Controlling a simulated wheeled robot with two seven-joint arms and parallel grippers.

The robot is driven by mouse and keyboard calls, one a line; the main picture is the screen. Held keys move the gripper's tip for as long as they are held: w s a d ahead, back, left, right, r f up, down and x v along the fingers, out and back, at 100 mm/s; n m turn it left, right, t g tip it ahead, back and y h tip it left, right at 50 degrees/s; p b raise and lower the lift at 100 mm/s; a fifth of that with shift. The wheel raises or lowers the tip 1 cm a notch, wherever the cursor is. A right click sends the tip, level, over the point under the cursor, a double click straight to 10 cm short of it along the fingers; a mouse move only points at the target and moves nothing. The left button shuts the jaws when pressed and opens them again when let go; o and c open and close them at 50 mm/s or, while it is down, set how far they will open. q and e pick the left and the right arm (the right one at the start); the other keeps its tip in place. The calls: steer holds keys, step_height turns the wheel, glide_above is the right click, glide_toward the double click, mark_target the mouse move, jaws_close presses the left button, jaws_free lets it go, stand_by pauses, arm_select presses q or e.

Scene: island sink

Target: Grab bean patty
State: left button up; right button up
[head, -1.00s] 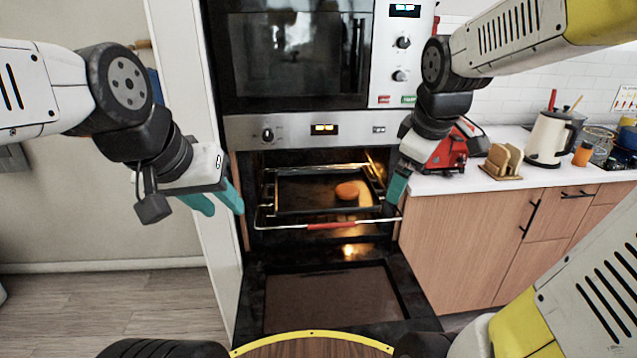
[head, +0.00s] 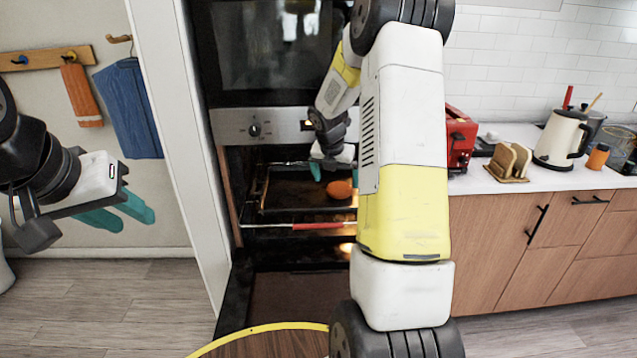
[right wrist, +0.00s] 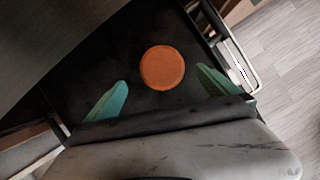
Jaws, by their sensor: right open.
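The bean patty (head: 340,189) is a round orange-brown disc lying on the dark baking tray (head: 285,192) inside the open oven. In the right wrist view the patty (right wrist: 162,67) lies flat on the tray, ahead of and between my right fingertips. My right gripper (head: 331,170) reaches into the oven just above the tray; its teal fingers also show in the right wrist view (right wrist: 162,92), spread open and empty. The patty does not touch them there. My left gripper (head: 120,212) is outside the oven at the left, with its teal fingers seen side-on.
The oven door (head: 290,298) is folded down in front. A rack with a red-marked front bar (head: 318,226) holds the tray. The counter (head: 520,185) at the right carries a kettle (head: 563,138) and a toast rack (head: 508,160).

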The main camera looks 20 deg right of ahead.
mark_target(339, 187)
steer(key=x, duration=0.4)
steer(key=shift+w+d+f, duration=0.1)
steer(key=shift+d+f, duration=0.15)
steer(key=shift+d, duration=0.05)
steer(key=c, duration=1.4)
steer(key=shift+c, duration=0.6)
steer(key=shift+r, duration=0.2)
